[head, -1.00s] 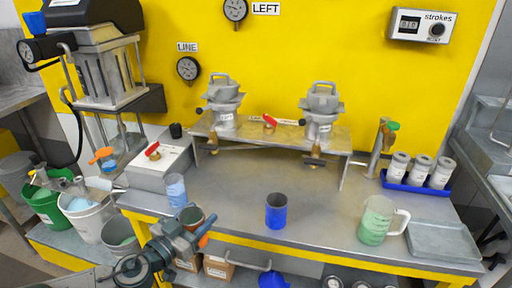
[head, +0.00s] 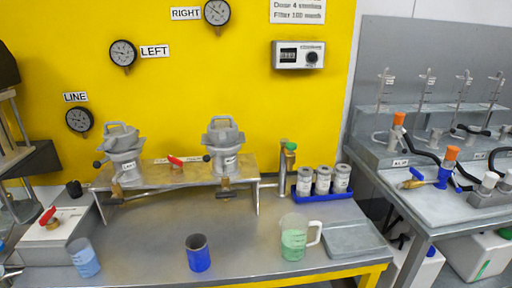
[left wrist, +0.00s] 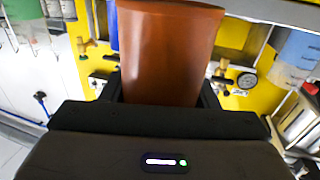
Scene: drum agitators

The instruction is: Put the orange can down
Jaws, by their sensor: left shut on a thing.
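The orange can (left wrist: 168,50) fills the upper middle of the left wrist view, upright in that picture. My left gripper (left wrist: 165,90) is shut around it, with a dark finger on each side. Neither the can nor my left gripper shows in the head view now. My right gripper is in no view.
On the grey bench (head: 150,240) stand a blue can (head: 198,254), a light-blue cup (head: 84,258) and a green-filled jug (head: 294,240). A metal tray (head: 354,240) and a blue rack (head: 322,192) of several small cans are at right. Bare bench lies between the cups.

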